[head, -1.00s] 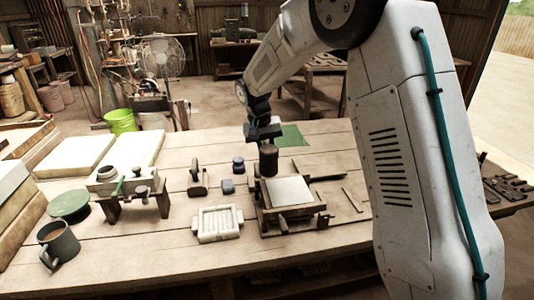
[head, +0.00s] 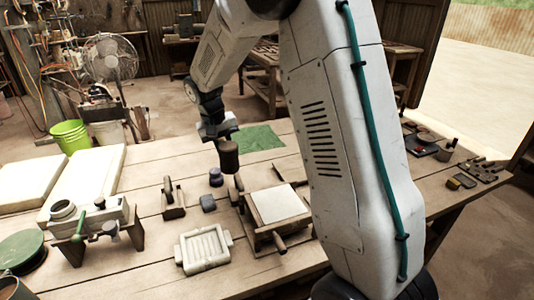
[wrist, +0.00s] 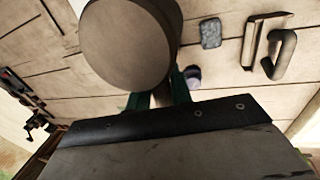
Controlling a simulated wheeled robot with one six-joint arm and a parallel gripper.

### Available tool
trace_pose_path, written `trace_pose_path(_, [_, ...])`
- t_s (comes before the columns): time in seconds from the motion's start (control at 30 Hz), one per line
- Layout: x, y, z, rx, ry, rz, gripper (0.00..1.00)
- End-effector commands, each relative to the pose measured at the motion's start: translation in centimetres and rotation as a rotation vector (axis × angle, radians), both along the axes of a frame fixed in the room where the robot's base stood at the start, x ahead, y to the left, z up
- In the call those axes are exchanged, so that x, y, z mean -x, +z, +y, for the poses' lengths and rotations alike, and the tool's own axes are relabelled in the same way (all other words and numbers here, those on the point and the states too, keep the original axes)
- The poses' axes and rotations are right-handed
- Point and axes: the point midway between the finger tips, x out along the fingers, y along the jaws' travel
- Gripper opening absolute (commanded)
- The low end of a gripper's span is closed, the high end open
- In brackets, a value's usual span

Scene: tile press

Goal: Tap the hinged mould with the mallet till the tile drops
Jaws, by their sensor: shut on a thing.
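My gripper (head: 217,130) is shut on the mallet, whose brown cylindrical head (head: 228,156) hangs just below the fingers in the head view. In the wrist view the mallet head (wrist: 130,42) fills the upper middle, in front of my gripper (wrist: 160,98) and its green finger pads. The hinged mould (head: 262,238) is a wooden frame on the bench with a flat white top face (head: 279,203). The mallet head is behind and left of it, apart from the white face. The mould's underside is hidden, and I cannot see a separate tile.
A pale ribbed tray (head: 203,251) lies left of the mould. A blue-grey block (head: 207,202), a dark round pot (head: 215,178) and a wooden tool (head: 173,206) stand behind the tray. A metal device (head: 95,218) stands left. A green cloth (head: 258,138) lies behind.

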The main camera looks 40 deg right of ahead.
Motion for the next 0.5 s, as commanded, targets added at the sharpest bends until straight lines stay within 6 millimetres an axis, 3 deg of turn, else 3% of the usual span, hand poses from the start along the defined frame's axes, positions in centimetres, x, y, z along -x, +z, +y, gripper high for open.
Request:
trace_pose_path(0.1, [4.0, 0.1, -3.9, 0.000, 0.003, 0.002, 0.00])
trace_pose_path(0.3, [9.5, -0.2, -7.8, 0.000, 0.017, 0.006, 0.00])
trace_pose_path(0.5, [11.5, -1.1, -9.0, 0.000, 0.024, 0.009, 0.00])
